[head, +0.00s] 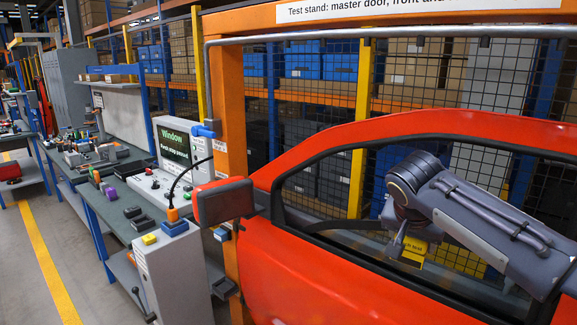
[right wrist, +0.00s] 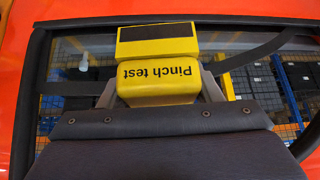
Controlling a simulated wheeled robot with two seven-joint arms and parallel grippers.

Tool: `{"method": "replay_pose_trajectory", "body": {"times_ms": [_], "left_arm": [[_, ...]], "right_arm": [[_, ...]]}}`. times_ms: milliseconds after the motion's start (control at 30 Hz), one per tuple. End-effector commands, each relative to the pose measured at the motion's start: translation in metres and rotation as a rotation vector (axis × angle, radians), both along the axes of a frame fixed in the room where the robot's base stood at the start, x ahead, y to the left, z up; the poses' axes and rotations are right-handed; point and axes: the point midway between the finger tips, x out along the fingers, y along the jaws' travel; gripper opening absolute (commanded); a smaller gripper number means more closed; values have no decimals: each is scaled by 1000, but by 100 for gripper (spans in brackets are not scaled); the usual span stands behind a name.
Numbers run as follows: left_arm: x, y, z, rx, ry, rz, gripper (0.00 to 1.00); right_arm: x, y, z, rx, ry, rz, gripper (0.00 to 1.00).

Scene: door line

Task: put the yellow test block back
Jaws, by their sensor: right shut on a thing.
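The yellow test block (right wrist: 158,88), marked "Pinch test" upside down in the right wrist view, sits between my right gripper's (right wrist: 158,90) fingers. A yellow part with a dark strip (right wrist: 157,33) shows at its far end. In the head view my right gripper (head: 403,243) is at the window opening of the red door (head: 330,270), and the yellow block (head: 413,251) shows partly below it. The fingers are shut on the block. My left gripper is not in view.
A grey post (head: 172,275) with small yellow and blue items on top stands left of the door. The door mirror (head: 225,201) juts out beside it. A screen (head: 175,143) reads "Window". A wire mesh fence (head: 310,130) stands behind the door.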

Motion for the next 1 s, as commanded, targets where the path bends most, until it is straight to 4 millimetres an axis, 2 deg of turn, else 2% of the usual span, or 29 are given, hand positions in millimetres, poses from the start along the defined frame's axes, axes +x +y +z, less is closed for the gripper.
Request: {"method": "replay_pose_trajectory", "body": {"times_ms": [33,67,167,267,300,400,500,600,867,1000], "left_arm": [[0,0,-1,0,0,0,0],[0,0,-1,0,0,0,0],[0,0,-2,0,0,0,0],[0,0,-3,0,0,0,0],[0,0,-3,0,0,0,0],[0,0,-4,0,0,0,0],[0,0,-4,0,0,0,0],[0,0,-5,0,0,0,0],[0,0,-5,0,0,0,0],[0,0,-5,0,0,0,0]], "right_arm": [[6,-2,-19,-2,8,21,23],[9,-2,-28,-2,7,38,23],[19,-2,-73,-3,13,118,23],[20,5,-131,-1,16,234,23],[17,9,-154,-1,17,286,23],[2,21,-207,-1,16,407,23],[-19,35,-248,0,13,506,23],[-36,45,-272,-2,8,568,23],[-58,51,-300,-5,10,611,23],[-74,50,-321,-10,19,610,23]]}}
